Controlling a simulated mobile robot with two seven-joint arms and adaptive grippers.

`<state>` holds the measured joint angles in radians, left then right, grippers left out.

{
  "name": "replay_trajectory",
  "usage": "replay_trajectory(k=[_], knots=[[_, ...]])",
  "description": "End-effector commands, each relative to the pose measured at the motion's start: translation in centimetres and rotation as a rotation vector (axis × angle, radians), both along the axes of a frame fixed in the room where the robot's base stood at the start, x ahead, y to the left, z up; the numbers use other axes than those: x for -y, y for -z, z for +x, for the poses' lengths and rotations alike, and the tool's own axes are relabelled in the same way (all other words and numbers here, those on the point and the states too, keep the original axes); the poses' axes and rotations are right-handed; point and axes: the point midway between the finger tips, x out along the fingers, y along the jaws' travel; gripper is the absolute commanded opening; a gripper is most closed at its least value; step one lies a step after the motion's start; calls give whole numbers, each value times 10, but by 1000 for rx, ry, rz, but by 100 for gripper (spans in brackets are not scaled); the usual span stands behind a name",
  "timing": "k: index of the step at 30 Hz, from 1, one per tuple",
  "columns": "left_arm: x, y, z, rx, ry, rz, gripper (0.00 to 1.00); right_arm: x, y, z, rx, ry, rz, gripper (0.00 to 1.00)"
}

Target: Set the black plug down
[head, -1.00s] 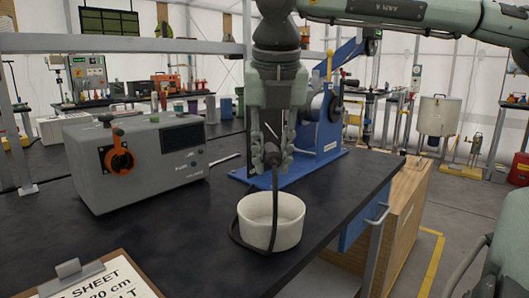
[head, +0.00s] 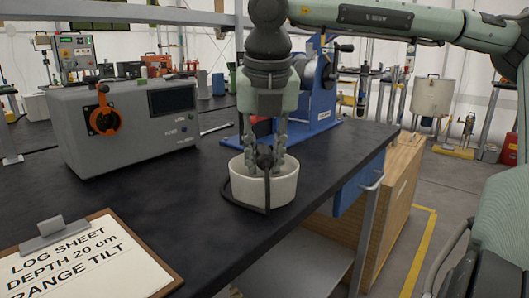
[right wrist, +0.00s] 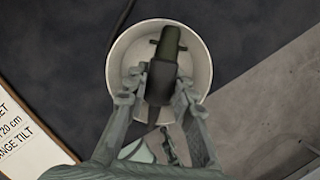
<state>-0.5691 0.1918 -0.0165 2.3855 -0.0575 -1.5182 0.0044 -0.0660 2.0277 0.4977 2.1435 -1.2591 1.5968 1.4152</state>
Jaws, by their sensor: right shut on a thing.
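My right gripper (head: 264,165) points down at the white bowl (head: 284,190) on the dark bench top and is shut on the black plug (head: 265,157). The fingertips are at the height of the bowl's rim. In the right wrist view the plug (right wrist: 162,82) lies between the two fingers, over the inside of the bowl (right wrist: 201,55). Whether the plug touches the bowl's bottom is hidden. A black cable (head: 226,192) hangs from the plug and bends around the outside of the bowl. My left gripper is not in view.
A clipboard with a log sheet (head: 95,262) lies at the front left. A grey instrument box with an orange knob (head: 128,128) stands at the left. A blue-framed machine (head: 318,110) stands behind my gripper. The bench's right edge is close to the bowl.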

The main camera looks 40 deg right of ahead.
Motion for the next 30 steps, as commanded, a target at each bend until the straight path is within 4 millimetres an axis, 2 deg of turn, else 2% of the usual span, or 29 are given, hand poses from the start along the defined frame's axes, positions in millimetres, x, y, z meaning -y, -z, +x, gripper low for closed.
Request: replay_trajectory(k=[6,14,15,20,30], knots=[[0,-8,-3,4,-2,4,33,0,6,0,0,0,0,0],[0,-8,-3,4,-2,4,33,0,6,0,0,0,0,0],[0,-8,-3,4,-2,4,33,0,6,0,0,0,0,27],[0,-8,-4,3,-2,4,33,0,6,0,0,0,0,47],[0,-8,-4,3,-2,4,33,0,6,0,0,0,0,48]])
